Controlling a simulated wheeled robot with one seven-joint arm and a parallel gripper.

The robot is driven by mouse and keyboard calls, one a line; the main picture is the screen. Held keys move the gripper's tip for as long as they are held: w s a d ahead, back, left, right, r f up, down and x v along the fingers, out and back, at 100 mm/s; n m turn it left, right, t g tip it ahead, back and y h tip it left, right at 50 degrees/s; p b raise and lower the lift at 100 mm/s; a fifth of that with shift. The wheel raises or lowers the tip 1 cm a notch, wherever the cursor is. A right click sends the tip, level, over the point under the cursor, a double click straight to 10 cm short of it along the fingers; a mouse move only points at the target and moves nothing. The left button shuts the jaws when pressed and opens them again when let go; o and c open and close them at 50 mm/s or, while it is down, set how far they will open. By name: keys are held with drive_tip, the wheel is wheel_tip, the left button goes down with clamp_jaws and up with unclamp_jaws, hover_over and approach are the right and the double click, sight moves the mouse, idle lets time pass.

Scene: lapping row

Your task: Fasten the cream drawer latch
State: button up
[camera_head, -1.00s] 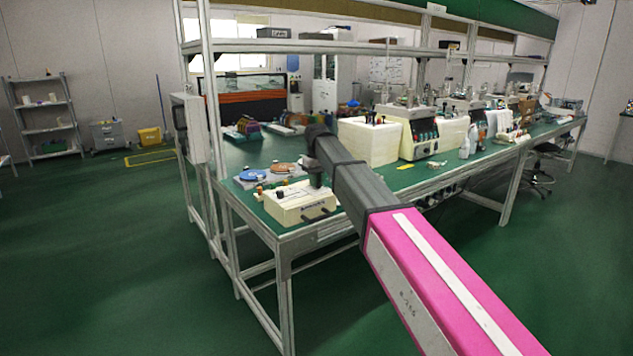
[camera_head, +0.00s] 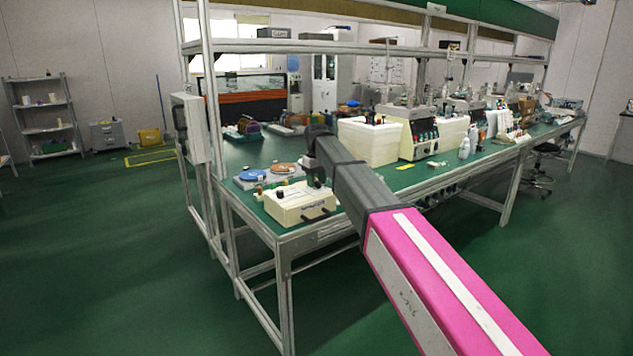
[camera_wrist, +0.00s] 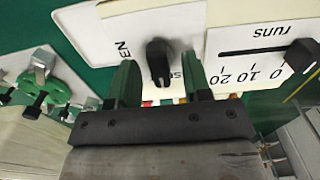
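The cream box (camera_head: 300,206) sits at the near corner of the green bench, with dark handles on its front. In the wrist view a black turn knob (camera_wrist: 160,62) stands on a white plate (camera_wrist: 115,40) with the letters "EN" showing; the rest of the word is hidden. I take this knob for the latch, but cannot be sure. My gripper (camera_wrist: 161,72) has its two green fingers apart, one on each side of the knob, with gaps visible. It also shows over the box in the head view (camera_head: 317,183). Contact with the knob cannot be told.
A slider (camera_wrist: 300,55) on a "runs" scale lies right of the knob. A green clamp-like part (camera_wrist: 45,85) is at left. Blue (camera_head: 251,176) and brown discs (camera_head: 284,168) lie behind the box. Cream machines (camera_head: 370,142) stand farther right.

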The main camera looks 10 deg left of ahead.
sight(316, 181)
wheel_tip(316, 181, up, 11)
idle(0.7)
drive_tip(key=shift+f, duration=0.15)
